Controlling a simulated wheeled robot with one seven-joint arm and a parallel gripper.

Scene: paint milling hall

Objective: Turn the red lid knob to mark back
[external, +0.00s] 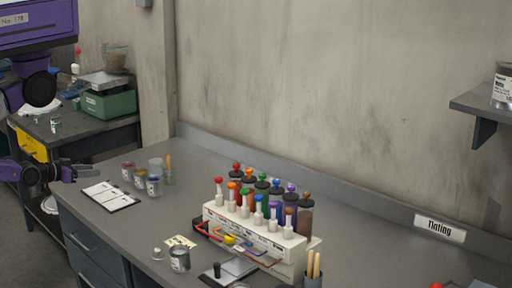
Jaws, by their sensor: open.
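Two red knobs show in the external view, and I cannot tell which is the red lid knob. One red knob (236,166) tops a dark lid in the back row of jars. Another red knob (219,181) tops a white stem at the left end of the front row of the white rack (270,240). Any turning mark is too small to read. My gripper (84,172) is open and empty at the left, by the bench's left end, well away from both knobs.
A clipboard (109,196) and several small paint jars (140,179) lie between my gripper and the rack. A metal can (179,259) stands in front of the rack. The wall is behind the bench; a shelf (482,105) juts out at right.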

